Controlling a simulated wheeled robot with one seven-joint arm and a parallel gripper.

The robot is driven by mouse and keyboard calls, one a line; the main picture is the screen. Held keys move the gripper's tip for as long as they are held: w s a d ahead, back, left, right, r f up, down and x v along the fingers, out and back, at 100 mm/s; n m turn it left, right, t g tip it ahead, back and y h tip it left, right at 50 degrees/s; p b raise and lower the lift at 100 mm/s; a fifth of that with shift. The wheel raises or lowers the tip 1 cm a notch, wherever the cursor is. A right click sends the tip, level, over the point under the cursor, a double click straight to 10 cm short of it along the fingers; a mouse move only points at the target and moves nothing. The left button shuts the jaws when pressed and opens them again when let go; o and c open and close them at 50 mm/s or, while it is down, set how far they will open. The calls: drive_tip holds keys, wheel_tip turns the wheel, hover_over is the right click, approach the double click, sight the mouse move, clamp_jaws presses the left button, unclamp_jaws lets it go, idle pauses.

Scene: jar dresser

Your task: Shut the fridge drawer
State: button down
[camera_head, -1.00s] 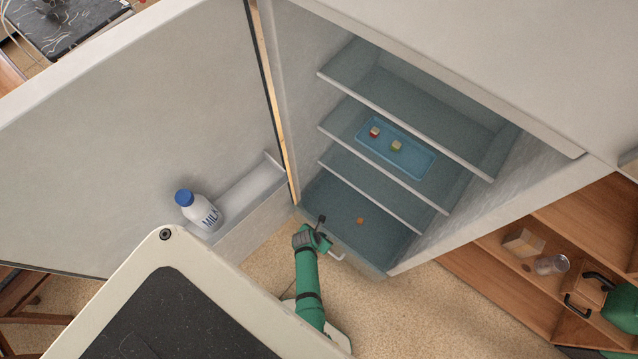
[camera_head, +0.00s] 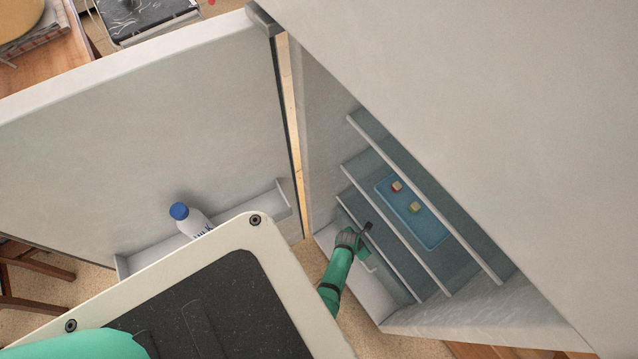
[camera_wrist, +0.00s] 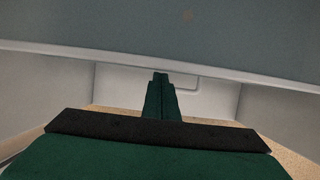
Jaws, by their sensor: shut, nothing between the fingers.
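The fridge drawer is low in the open fridge, under the shelves. Its pale front (camera_head: 350,284) and small handle (camera_head: 369,266) show in the head view; how far it still stands out is hard to tell. My gripper (camera_head: 368,228) is at the low shelf edge, above and left of the handle. It is shut and empty. In the wrist view my fingers (camera_wrist: 160,78) point at a pale front panel with a handle-like outline (camera_wrist: 185,85). A grey edge crosses above it, with a blurred orange spot beyond. Contact cannot be told.
The open fridge door (camera_head: 150,130) stands at left, with a milk bottle (camera_head: 185,215) in its door shelf. A blue tray (camera_head: 418,225) with two small cubes sits on a fridge shelf. Floor shows below the fridge.

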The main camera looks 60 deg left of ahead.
drive_tip(key=shift+w+a+r, duration=0.1)
drive_tip(key=shift+w+r, duration=0.05)
drive_tip(key=shift+w, duration=0.5)
drive_tip(key=shift+w+a+r, duration=0.1)
drive_tip(key=shift+w+r, duration=0.05)
drive_tip(key=shift+w, duration=0.1)
drive_tip(key=s+r, duration=0.8)
drive_tip(key=s, duration=0.1)
drive_tip(key=shift+s+d+r, duration=0.15)
drive_tip(key=shift+d+r, duration=0.05)
drive_tip(key=shift+d, duration=0.2)
